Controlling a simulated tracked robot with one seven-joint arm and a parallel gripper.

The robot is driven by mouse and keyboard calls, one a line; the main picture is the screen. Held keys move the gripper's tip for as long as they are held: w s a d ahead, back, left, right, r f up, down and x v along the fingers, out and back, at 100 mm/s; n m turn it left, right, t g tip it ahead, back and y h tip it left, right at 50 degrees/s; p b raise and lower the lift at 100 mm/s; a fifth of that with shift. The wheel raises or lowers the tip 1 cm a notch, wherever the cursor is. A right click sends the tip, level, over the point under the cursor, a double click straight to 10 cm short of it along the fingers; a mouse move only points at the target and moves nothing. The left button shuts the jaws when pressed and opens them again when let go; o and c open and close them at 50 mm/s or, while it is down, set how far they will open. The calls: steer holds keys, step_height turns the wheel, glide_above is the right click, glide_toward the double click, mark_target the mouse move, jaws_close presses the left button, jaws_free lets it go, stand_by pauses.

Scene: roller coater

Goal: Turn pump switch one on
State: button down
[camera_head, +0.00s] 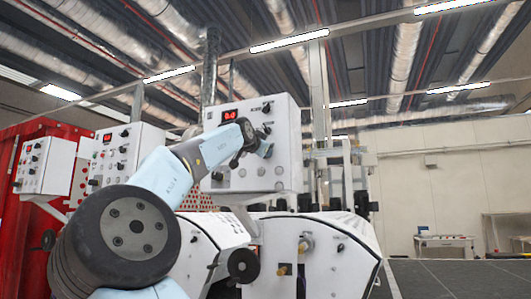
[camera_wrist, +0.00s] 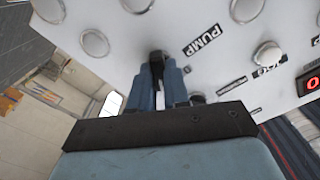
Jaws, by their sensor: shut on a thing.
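A white control box (camera_head: 283,150) with knobs, buttons and a red display stands in front of me in the head view. My gripper (camera_head: 264,150) reaches its face at the right side. In the wrist view my gripper (camera_wrist: 165,88) is shut on a black rotary switch (camera_wrist: 156,62). The switch sits on the white panel beside a black label reading PUMP (camera_wrist: 202,42). The fingers hide part of the switch, and I cannot read its position or its number.
Two more control boxes (camera_head: 118,150) (camera_head: 45,165) stand at the left by a red wall. White machine housings (camera_head: 325,245) with valves sit below the near box. Other round buttons (camera_wrist: 95,43) surround the switch. Open floor lies at the right.

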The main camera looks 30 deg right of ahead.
steer(key=shift+w+f, duration=0.1)
steer(key=shift+f, duration=0.05)
steer(key=c, duration=1.1)
jaws_free()
steer(key=shift+a, duration=0.15)
steer(key=v, duration=1.3)
steer(key=shift+s+a, duration=0.25)
steer(key=shift+s, duration=0.05)
